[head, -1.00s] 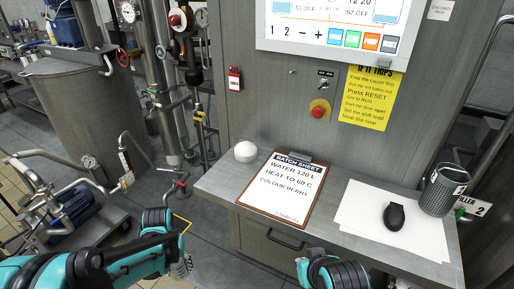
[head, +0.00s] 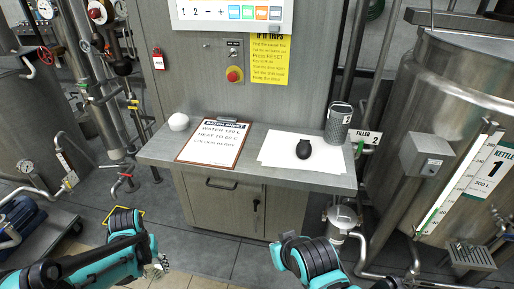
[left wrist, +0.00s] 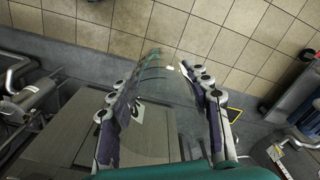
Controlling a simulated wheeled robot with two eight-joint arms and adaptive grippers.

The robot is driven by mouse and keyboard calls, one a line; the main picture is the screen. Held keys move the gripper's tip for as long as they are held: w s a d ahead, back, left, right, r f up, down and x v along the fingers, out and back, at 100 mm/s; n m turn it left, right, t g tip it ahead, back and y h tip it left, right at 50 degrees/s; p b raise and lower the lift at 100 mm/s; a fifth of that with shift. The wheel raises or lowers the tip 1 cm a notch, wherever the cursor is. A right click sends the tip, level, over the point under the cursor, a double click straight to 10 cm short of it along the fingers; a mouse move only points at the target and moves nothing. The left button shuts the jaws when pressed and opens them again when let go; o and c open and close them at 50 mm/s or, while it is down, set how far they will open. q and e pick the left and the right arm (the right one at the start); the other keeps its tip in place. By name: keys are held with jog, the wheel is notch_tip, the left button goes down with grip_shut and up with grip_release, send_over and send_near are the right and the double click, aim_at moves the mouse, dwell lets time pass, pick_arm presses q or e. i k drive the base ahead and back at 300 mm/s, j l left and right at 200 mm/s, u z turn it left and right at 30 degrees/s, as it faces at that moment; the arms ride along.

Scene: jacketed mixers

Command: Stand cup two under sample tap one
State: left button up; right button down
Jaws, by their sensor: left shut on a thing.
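My left gripper (head: 160,264) is low at the bottom left of the head view, beyond the teal arm. In the left wrist view its two fingers (left wrist: 168,108) are shut on a clear, see-through cup (left wrist: 153,80) with faint teal rings and a dark mark that looks like a 2. In the head view the cup is too small to make out. Kettle one (head: 440,120), a steel tank with a "1" label, stands at the right. I cannot make out sample tap one with certainty. My right arm shows at the bottom, but its fingers do not.
A counter (head: 250,165) carries a batch sheet (head: 212,142), a white dome (head: 179,122), white paper with a black mouse (head: 303,149), and a dark mesh holder (head: 339,123). Pipes and a grated step (head: 471,256) are below kettle one. Grey floor is free before the cabinet.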

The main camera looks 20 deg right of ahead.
aim_at(477, 255)
jog(key=j+z, duration=0.15)
jog(key=z, duration=0.25)
jog(key=j+z, duration=0.15)
jog(key=z, duration=0.25)
jog(key=i+j+z, duration=0.1)
jog(key=z, duration=0.3)
jog(key=j+z, duration=0.2)
jog(key=z, duration=0.2)
jog(key=k, duration=0.05)
